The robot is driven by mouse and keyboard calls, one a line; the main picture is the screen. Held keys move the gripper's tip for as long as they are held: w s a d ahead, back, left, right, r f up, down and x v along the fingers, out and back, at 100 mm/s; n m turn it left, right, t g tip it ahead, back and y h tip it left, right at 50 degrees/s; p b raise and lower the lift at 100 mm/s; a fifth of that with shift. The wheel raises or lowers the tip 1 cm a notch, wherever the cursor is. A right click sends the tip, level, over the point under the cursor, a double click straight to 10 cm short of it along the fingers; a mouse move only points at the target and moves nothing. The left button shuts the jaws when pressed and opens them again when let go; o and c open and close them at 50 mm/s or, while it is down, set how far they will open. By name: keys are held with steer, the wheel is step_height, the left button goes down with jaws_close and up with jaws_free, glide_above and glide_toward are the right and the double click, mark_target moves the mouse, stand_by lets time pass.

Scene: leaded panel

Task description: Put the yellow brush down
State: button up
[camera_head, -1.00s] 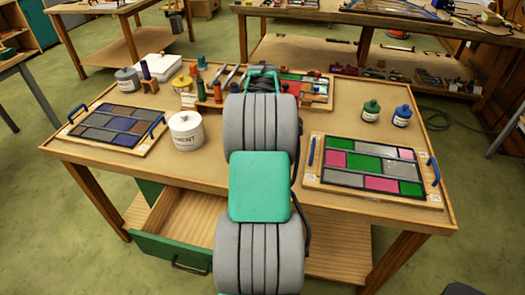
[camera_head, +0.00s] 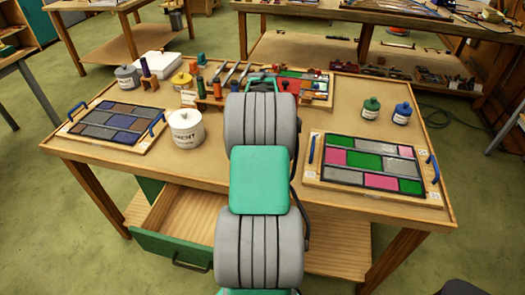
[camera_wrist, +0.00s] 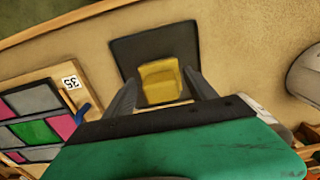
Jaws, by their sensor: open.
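In the wrist view, a yellow block-like thing (camera_wrist: 160,82), which looks like the yellow brush, is on a dark square pad (camera_wrist: 125,55) on the table. My gripper (camera_wrist: 160,88) is open, with one finger on each side of the yellow thing. A gap shows between it and the fingers. I cannot tell how much of the brush is hidden. In the head view, my own arm hides the gripper, the pad and the brush.
A green-and-pink leaded panel (camera_head: 365,162) lies at the right of the table (camera_head: 210,165). A grey-and-blue panel (camera_head: 115,122) lies at the left, beside a white cement pot (camera_head: 186,130). A tool rack (camera_head: 212,100) and small jars stand at the back.

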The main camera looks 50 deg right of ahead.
step_height(320, 180, up, 12)
steer(key=b, duration=0.1)
steer(key=w+a+r+n, duration=0.1)
steer(key=w+a+n, duration=0.15)
steer(key=a, duration=0.45)
steer(key=w+a+r+n, duration=0.2)
steer(key=w+a, duration=0.1)
steer(key=a, duration=0.4)
steer(key=a+n+t, duration=0.2)
steer(key=a+n, duration=0.3)
steer(key=a, duration=1.2)
steer(key=s+a+f+n+t, duration=0.1)
steer(key=s+a+f+n, duration=0.3)
steer(key=s+a, duration=0.3)
steer(key=a+f, duration=0.1)
steer(key=a, duration=0.3)
steer(key=shift+f+t, duration=0.3)
steer(key=shift+s, duration=0.1)
steer(key=shift+c, duration=0.2)
